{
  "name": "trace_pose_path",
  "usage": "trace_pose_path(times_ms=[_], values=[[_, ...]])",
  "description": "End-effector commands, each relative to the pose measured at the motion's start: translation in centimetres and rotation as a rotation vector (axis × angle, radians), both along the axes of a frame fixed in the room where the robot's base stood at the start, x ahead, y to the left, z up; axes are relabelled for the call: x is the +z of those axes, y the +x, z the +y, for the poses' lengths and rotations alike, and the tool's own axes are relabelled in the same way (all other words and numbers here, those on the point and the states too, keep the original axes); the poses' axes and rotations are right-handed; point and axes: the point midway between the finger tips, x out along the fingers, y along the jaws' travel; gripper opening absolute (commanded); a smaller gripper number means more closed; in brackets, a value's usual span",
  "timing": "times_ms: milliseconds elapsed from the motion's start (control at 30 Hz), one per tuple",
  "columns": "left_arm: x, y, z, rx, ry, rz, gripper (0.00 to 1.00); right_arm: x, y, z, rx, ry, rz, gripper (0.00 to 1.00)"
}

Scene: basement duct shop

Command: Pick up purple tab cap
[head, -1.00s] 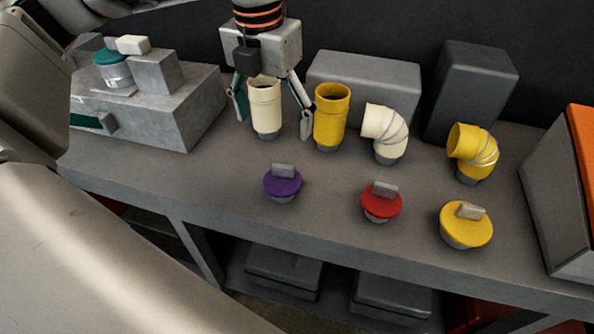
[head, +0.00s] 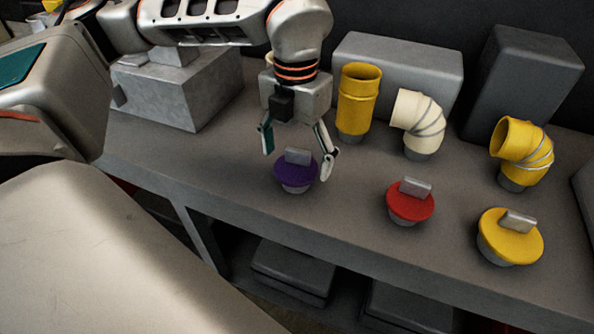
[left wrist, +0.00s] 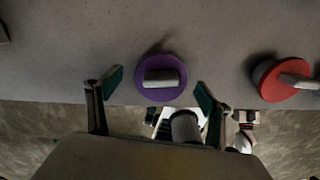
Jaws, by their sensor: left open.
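The purple tab cap (head: 295,172) stands upright on the grey bench, a round purple disc with a grey upright tab and a grey base. My left gripper (head: 298,163) is open, with its fingers pointing down above and around the cap in the head view. In the left wrist view, the purple cap (left wrist: 161,78) shows just beyond and between the two spread fingertips (left wrist: 159,80), with nothing held. I cannot tell how far the fingertips are from the tab. My right gripper is in neither view.
A red tab cap (head: 410,202) and a yellow tab cap (head: 510,237) stand to the right. Behind are a yellow pipe (head: 358,100), a cream elbow (head: 420,120) and a yellow elbow (head: 523,150). A grey block (head: 190,90) stands at the left. The bench front is clear.

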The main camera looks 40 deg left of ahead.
Motion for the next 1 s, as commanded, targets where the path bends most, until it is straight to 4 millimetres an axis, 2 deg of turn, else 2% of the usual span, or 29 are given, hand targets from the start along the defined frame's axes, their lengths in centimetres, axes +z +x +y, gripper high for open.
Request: trace_pose_path(times_ms=[100,200,467,600,633,1000], values=[[-2.2,0.0,-0.2,0.000,0.002,0.007,0.79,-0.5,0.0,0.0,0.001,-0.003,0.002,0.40],[-3.3,0.0,-0.2,0.001,0.001,0.005,0.79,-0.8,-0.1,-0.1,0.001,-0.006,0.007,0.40],[-3.6,0.1,-0.2,0.001,0.000,0.001,0.79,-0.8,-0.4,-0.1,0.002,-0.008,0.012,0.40],[-3.6,0.1,-0.2,0.001,0.000,0.001,0.43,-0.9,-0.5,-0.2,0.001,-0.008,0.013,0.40],[-3.6,0.1,-0.2,0.001,0.000,0.001,0.37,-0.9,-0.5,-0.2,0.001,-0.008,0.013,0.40],[-3.4,0.1,-0.2,0.001,0.000,0.001,0.37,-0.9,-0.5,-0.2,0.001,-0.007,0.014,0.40]])
